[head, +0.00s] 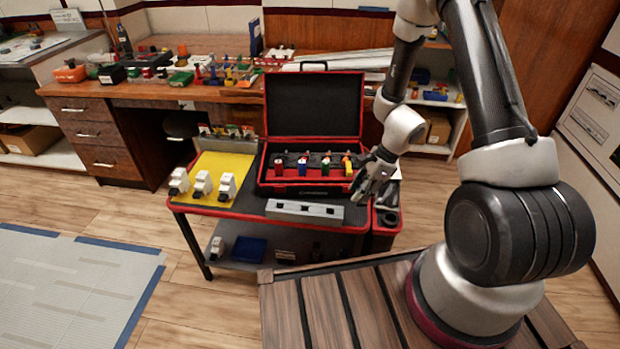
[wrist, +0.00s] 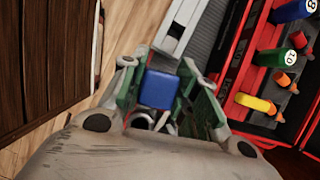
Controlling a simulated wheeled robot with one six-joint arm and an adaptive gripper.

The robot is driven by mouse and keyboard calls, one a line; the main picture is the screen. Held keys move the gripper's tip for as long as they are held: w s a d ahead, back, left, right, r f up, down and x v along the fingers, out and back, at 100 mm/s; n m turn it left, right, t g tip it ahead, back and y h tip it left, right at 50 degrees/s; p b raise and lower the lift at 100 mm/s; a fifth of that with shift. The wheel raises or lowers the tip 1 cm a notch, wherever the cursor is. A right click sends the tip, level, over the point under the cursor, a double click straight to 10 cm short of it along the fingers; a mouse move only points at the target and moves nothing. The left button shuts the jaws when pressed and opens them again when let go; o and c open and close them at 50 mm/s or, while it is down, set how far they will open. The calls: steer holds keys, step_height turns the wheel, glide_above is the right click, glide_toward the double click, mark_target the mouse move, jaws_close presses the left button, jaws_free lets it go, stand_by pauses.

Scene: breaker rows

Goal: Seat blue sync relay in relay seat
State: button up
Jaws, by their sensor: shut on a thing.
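My gripper (wrist: 165,75) is shut on the blue sync relay (wrist: 160,89), which sits between its green-padded fingers in the wrist view. In the head view my gripper (head: 372,178) is at the right end of the open case, above the cart's right side; the relay cannot be made out there. A light grey bar (head: 305,211) with openings in its top lies on the cart's front edge, left of my gripper. Its near end with a dark opening shows beyond the fingers in the wrist view (wrist: 178,30). I cannot tell for sure whether this is the relay seat.
The open red-and-black case (head: 314,105) holds red, blue, green and yellow parts in a row. A yellow mat (head: 222,168) with white blocks lies left of it. Dark mat is bare around the bar.

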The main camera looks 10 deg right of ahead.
steer(key=shift+d+r+m+t, duration=0.15)
steer(key=shift+m+t, duration=0.15)
steer(key=shift+m, duration=0.7)
step_height(320, 180, down, 10)
steer(key=shift+w+d+r, duration=0.1)
steer(key=o, duration=1)
steer(key=shift+f, duration=0.2)
